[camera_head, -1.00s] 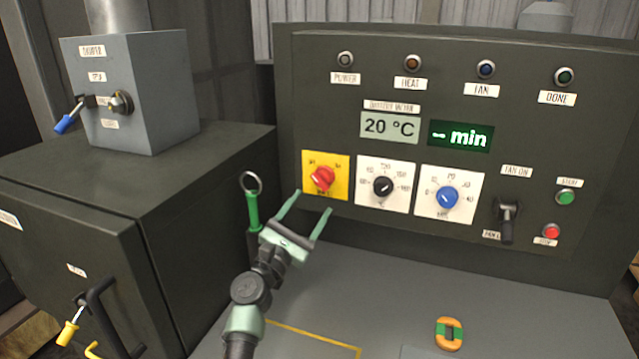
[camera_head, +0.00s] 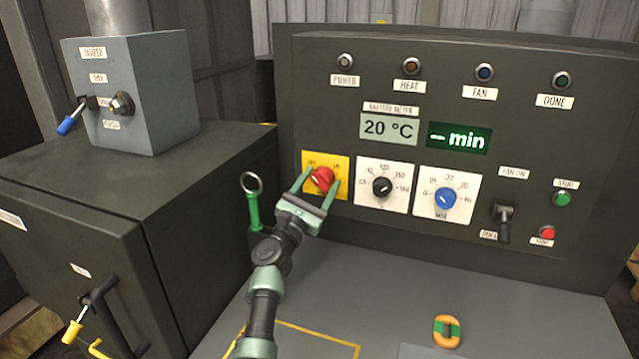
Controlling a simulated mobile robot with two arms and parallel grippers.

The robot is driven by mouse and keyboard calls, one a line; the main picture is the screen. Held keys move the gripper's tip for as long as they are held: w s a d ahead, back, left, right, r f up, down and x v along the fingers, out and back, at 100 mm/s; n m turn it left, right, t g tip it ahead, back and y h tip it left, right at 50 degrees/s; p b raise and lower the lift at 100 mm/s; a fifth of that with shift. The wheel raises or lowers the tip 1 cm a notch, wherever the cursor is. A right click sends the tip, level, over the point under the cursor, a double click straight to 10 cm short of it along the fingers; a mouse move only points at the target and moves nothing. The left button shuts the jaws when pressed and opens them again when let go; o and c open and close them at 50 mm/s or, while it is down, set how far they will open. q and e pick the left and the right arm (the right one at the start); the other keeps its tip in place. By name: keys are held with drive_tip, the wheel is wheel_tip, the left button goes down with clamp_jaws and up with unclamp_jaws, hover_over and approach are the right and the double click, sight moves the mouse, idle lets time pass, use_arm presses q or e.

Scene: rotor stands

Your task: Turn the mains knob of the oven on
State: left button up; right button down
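The red mains knob (camera_head: 322,178) sits on a yellow plate (camera_head: 343,163) at the left of the dark control panel (camera_head: 300,100). My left gripper (camera_head: 320,182) is at the plate with its fingers spread, one on each side of the knob. I cannot tell whether the fingers touch the knob. The lower part of the plate is partly hidden by the gripper. The POWER lamp (camera_head: 345,61) above looks unlit. My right gripper is not in view.
A black knob (camera_head: 382,187) and a blue knob (camera_head: 445,198) are to the right of the red one. A green handle with a ring (camera_head: 253,205) stands close left of my gripper. An orange and green object (camera_head: 446,331) lies on the grey worktop (camera_head: 400,280).

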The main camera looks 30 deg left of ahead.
use_arm(q)
drive_tip(key=c, duration=0.9)
